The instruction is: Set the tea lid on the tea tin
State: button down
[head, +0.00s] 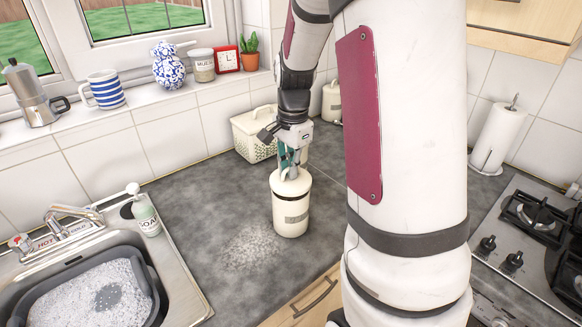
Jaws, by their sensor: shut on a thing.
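The tea tin (291,215) is a cream cylinder with a small grey label. It stands upright on the dark grey worktop, right of the sink. The cream tea lid (280,184) is at the top of the tin, with a thin dark line between them. I cannot tell whether it is fully seated. My gripper (290,173) points down over the tin, shut on the lid near its middle. The fingers hide the part of the lid that they hold.
A cream basket (247,138) and another cream canister (331,103) stand behind, near the wall. A soap bottle (146,214) stands by the sink (185,290), which holds a foamy basin. The hob (525,245) and paper roll (497,138) are right. Pale specks mark the worktop before the tin.

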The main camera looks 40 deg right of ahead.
jog(key=shift+f+b, duration=0.35)
jog(key=shift+f, duration=0.6)
jog(key=c, duration=1.7)
grip_release()
jog(key=shift+o, duration=0.2)
notch_tip(320, 180, up, 12)
jog(key=shift+s, duration=0.3)
jog(key=shift+a, duration=0.1)
jog(key=s+a+r+n+t, duration=0.2)
jog(key=s+a+n, duration=0.6)
jog(key=a+n, duration=0.1)
jog(key=s+a+r+n+t, duration=0.3)
jog(key=s+a+n, duration=0.4)
jog(key=a+n, duration=0.2)
jog(key=shift+s+a+r, duration=0.25)
jog(key=shift+s+r, duration=0.1)
